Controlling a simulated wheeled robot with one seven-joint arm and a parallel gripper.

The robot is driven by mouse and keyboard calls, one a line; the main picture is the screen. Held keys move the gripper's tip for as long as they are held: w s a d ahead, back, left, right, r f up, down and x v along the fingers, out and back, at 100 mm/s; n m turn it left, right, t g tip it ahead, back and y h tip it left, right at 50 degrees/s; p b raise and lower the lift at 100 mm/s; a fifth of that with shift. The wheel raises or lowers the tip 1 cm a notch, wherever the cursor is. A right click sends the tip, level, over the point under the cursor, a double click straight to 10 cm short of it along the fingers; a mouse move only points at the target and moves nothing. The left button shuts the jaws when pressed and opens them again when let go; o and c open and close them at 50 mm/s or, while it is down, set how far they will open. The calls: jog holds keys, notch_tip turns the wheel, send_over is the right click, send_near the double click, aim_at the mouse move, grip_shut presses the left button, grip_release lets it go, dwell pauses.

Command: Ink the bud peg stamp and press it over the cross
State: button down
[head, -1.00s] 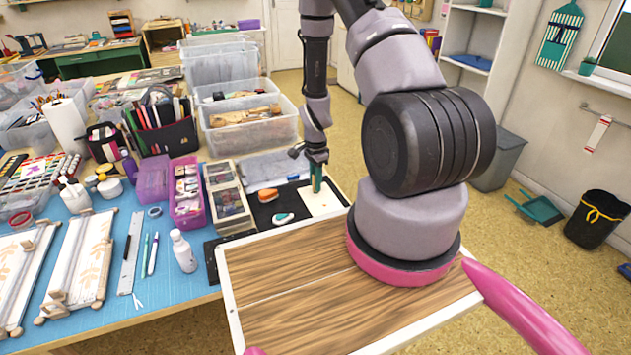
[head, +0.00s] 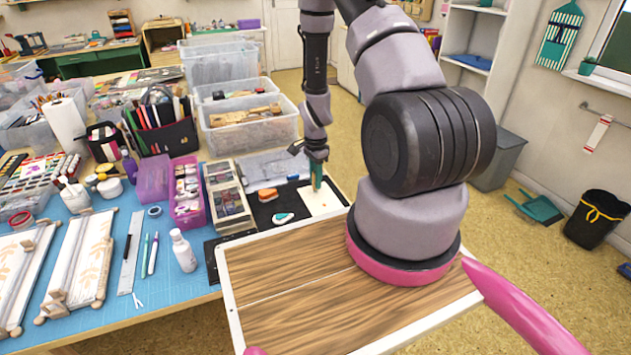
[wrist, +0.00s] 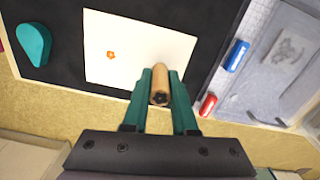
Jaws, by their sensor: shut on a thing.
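My gripper (wrist: 160,90) has green fingers, shut on a wooden peg stamp (wrist: 160,82) with a dark star-like mark on the end facing the wrist camera. The stamp's far end is hidden. In the wrist view it overlaps the near edge of a white card (wrist: 150,30); I cannot tell whether it touches. A small orange flower-like mark (wrist: 111,55) is on the card, left of the stamp. No cross can be made out. A teal drop-shaped inkpad (wrist: 33,44) lies left of the card. In the head view my gripper (head: 317,176) is over the card (head: 322,207).
An orange inkpad (head: 267,194) lies behind the teal one on the black mat (head: 262,212). A blue piece (wrist: 236,55) and a red piece (wrist: 208,105) lie right of the card, by a clear grey tray (wrist: 282,60). Purple bins (head: 187,200) stand left.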

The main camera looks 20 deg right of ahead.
jog(key=shift+r, duration=0.2)
jog(key=shift+r, duration=2.7)
jog(key=shift+a, duration=0.1)
